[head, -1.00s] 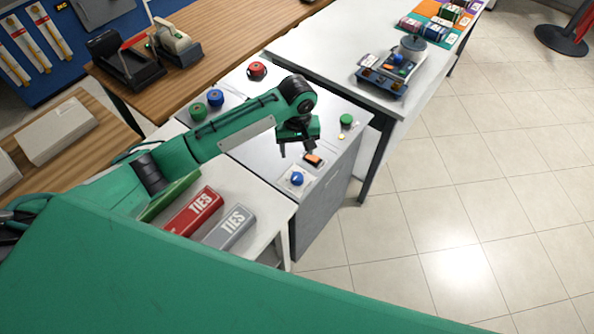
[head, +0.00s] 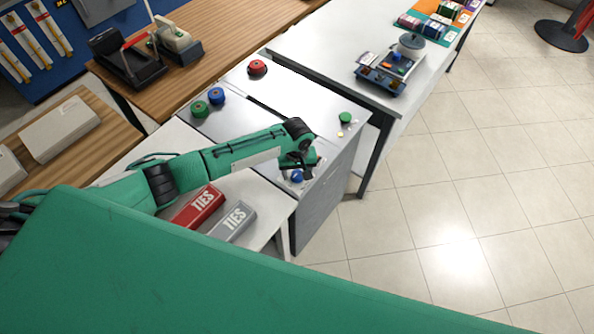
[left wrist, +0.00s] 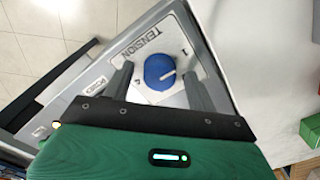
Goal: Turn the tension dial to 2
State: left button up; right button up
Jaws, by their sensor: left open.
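The blue tension dial (left wrist: 160,70) sits on a light plate (left wrist: 144,46) marked TENSION, with a 1 at its right. A white pointer line on the dial points to the right in the left wrist view, a little below the 1. My left gripper (left wrist: 159,76) is open, with one finger on each side of the dial and a gap showing on both sides. In the head view the dial (head: 297,176) is partly hidden by my left gripper (head: 302,170). My right gripper is not in view.
The grey cabinet top also bears a red knob (head: 257,67), a green knob (head: 345,117), and blue (head: 216,95) and green (head: 200,109) knobs at the left. Red (head: 197,206) and grey (head: 232,221) TIES boxes lie beside my arm. Open floor lies to the right.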

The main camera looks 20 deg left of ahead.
pick_arm(q)
jog(key=c, duration=1)
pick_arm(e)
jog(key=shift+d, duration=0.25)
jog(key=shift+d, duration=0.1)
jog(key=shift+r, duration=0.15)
pick_arm(q)
jog(key=shift+r+m+p, duration=0.1)
jog(key=shift+m+p, duration=0.5)
jog(key=shift+m, duration=0.4)
jog(key=m+p, duration=0.1)
jog(key=m, duration=0.2)
jog(key=shift+m, duration=0.3)
jog(key=m+p, duration=0.1)
jog(key=m, duration=0.3)
jog(key=shift+m, duration=1)
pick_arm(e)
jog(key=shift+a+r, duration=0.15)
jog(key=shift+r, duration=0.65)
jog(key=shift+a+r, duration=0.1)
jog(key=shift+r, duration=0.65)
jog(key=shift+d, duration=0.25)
